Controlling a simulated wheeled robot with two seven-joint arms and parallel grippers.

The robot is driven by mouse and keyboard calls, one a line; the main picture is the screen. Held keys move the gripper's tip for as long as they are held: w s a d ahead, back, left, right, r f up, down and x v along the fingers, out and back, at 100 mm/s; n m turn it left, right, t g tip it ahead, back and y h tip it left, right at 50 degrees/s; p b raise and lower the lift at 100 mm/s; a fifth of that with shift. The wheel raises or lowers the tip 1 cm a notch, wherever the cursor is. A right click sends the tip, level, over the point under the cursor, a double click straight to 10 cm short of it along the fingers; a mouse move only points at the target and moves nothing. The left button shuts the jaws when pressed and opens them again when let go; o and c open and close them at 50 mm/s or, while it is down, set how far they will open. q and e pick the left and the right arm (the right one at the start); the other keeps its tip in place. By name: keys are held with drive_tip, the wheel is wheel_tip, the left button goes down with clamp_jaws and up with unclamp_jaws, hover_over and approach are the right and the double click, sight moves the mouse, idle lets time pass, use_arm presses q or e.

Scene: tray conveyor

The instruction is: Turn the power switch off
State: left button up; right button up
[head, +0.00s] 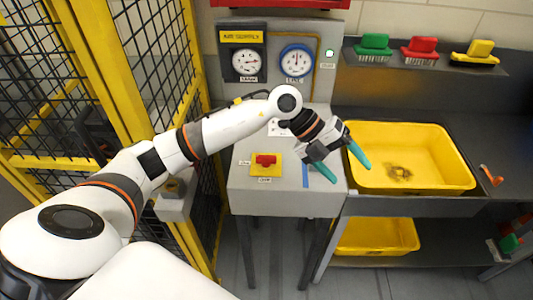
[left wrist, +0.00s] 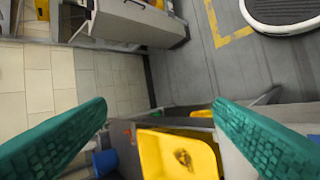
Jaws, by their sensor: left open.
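The power switch (head: 265,160) is a red handle on a yellow plate, set on the sloped grey panel of the console. The handle looks roughly horizontal, with small labels to its left and below it, too small to read. My left gripper (head: 347,168) is to the right of the switch, apart from it, over the panel's right edge and the yellow tray's left side. Its teal fingers are spread and empty. They also show wide apart in the left wrist view (left wrist: 162,125), where the switch does not show. My right gripper is not in view.
A yellow tray (head: 462,186) stands on the counter at right, another (head: 412,247) below. Two gauges (head: 296,61) are on the upright panel. Brushes (head: 420,50) line the shelf. A yellow-framed mesh fence (head: 85,60) closes the left. The panel around the switch is clear.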

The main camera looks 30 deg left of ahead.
use_arm(q)
drive_tip(key=w+a+n+y, duration=0.2)
drive_tip(key=a+y, duration=0.5)
drive_tip(key=a, duration=0.6)
drive_tip(key=r+n+g+y, duration=0.1)
drive_tip(key=n+y, duration=0.1)
drive_tip(key=y, duration=0.1)
hover_over(266, 156)
wheel_tip(266, 156, down, 11)
drive_tip(key=p, duration=0.4)
drive_tip(key=shift+r, duration=0.15)
drive_tip(key=shift+f, duration=0.45)
drive_tip(key=shift+c, duration=0.4)
drive_tip(key=c, duration=0.9)
